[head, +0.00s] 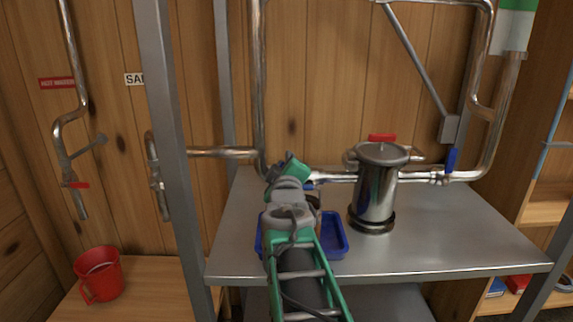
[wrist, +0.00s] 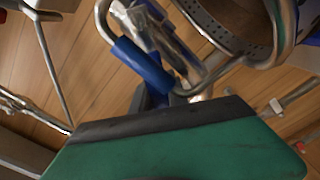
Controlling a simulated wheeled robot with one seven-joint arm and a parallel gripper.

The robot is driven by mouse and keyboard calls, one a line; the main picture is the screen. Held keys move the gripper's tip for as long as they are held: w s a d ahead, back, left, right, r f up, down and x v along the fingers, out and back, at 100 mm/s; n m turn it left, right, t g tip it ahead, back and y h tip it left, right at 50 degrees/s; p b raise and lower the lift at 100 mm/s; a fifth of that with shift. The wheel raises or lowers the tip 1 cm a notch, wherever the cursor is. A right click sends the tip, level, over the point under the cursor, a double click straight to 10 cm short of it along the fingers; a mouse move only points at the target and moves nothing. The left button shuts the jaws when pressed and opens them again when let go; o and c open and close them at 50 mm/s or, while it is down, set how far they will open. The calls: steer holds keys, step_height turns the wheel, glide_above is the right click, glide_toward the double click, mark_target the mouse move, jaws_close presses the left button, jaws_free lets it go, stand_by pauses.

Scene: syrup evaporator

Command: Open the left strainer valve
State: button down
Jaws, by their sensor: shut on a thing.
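The steel strainer pot (head: 376,190) stands upright on the metal shelf, with pipes to its left and right. The left strainer valve shows only as a small blue piece (head: 309,185) on the pipe left of the pot. My gripper (head: 299,176) is at this valve, shut on its handle; my arm and fingers hide most of it. The right valve has an upright blue handle (head: 451,160). In the wrist view, a green and black finger (wrist: 170,140) fills the bottom. Beyond it are a blue handle (wrist: 143,65), which I cannot assign to either valve, and part of a perforated steel vessel.
A blue tray (head: 335,240) lies on the shelf (head: 450,240) below my gripper. A red handle (head: 381,137) is behind the pot's lid. A metal post (head: 167,130) stands to the left. A red mug (head: 98,272) sits on the wooden bench. The shelf's right part is clear.

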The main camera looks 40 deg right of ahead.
steer(key=c, duration=1.3)
jaws_free()
steer(key=shift+f, duration=0.1)
